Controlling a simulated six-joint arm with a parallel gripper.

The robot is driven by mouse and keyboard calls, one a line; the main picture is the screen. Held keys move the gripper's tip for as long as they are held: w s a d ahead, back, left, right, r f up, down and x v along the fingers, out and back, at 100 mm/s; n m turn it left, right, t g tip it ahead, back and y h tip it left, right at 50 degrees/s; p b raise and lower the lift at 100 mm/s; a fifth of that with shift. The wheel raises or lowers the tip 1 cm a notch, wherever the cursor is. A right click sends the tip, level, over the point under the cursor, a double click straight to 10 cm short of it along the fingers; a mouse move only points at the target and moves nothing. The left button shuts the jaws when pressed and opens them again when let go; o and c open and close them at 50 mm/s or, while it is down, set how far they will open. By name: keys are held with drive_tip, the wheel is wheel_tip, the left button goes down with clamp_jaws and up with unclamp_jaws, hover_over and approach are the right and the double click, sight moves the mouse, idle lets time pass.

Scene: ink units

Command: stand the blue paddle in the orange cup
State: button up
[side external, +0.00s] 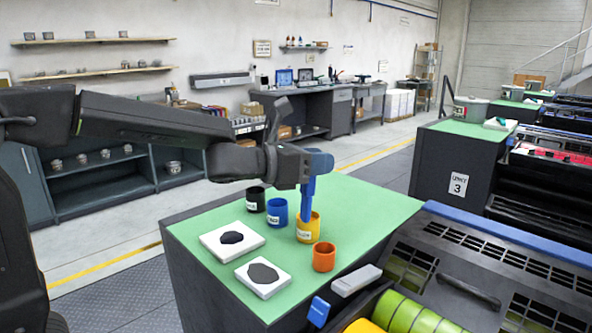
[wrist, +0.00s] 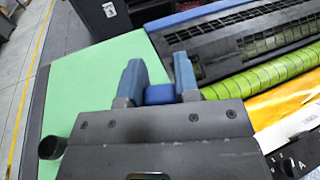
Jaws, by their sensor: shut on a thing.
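The blue paddle (side external: 308,202) hangs roughly upright from my gripper (side external: 312,172), which is shut on its upper part. Its lower end overlaps the mouth of the yellow cup (side external: 314,236); I cannot tell whether it is inside or in front of the rim. In the wrist view the paddle's blue end (wrist: 160,94) shows between the fingers of my gripper (wrist: 158,80). The orange cup (side external: 324,259) stands upright on the green top, just right of and nearer than the yellow cup, and no paddle shows in it. The wrist view does not show the orange cup.
A blue cup (side external: 277,212) and a black cup (side external: 256,199) stand left of the yellow one. Two white tiles with dark patches (side external: 232,240) (side external: 263,276) lie at the left on the green top (side external: 372,208). A press with a grey block (side external: 356,280) borders the right.

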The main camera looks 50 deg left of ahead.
wheel_tip(320, 180, down, 10)
drive_tip(key=w+d+m+g+h, duration=0.2)
drive_tip(key=d+m+h, duration=0.1)
drive_tip(key=m+h, duration=0.2)
drive_tip(key=shift+r+g+h, duration=0.15)
drive_tip(key=shift+g+h, duration=0.15)
drive_tip(key=shift+h, duration=0.6)
drive_tip(key=o, duration=1)
drive_tip(key=shift+a, duration=0.1)
drive_tip(key=v, duration=1.3)
drive_tip(key=shift+s+a, duration=0.25)
drive_tip(key=shift+s, duration=0.05)
